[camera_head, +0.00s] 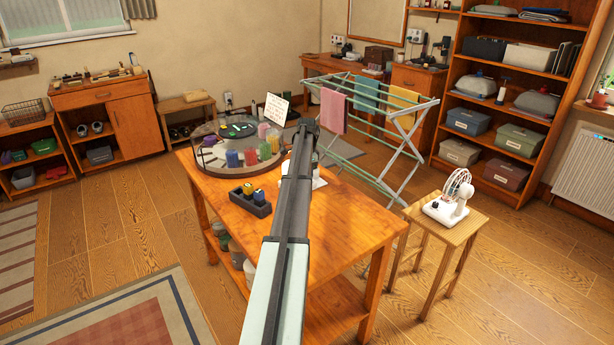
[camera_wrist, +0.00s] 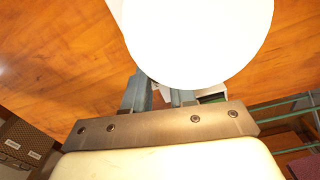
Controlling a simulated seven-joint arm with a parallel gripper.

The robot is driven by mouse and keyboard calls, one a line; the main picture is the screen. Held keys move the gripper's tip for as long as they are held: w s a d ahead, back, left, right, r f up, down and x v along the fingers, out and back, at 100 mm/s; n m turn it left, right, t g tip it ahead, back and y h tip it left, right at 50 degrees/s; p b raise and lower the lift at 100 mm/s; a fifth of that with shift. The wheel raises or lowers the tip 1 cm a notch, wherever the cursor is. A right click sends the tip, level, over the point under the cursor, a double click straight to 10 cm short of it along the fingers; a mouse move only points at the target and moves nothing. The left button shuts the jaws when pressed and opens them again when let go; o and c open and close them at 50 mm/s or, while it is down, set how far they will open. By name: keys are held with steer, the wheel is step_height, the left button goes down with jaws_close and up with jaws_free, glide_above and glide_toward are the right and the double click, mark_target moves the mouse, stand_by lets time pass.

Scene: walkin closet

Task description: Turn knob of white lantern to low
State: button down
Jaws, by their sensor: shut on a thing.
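The white lantern shows in the wrist view as a large, bright white round shape (camera_wrist: 200,40) above the wooden table. In the head view my arm covers most of it, and only a bit of white (camera_head: 319,182) shows right of the arm. My gripper (camera_wrist: 160,93) reaches in at the lower edge of the white shape, its fingers shut on a small part there. That part, apparently the lantern's knob, is hidden by the fingers and the white shape, so its setting cannot be read. In the head view the gripper (camera_head: 307,126) is at the arm's far end, over the table.
The wooden table (camera_head: 345,228) also bears a round tray (camera_head: 210,166) with coloured jars, a dark holder (camera_head: 250,203) with small blocks, and a small sign (camera_head: 277,108). A drying rack (camera_head: 400,150) stands behind right. A white fan (camera_head: 450,205) sits on a stool to the right.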

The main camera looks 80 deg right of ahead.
steer(key=shift+n, duration=0.7)
steer(key=c, duration=0.9)
jaws_free()
steer(key=shift+r, duration=0.1)
step_height(320, 180, up, 14)
steer(key=shift+w+d, duration=0.1)
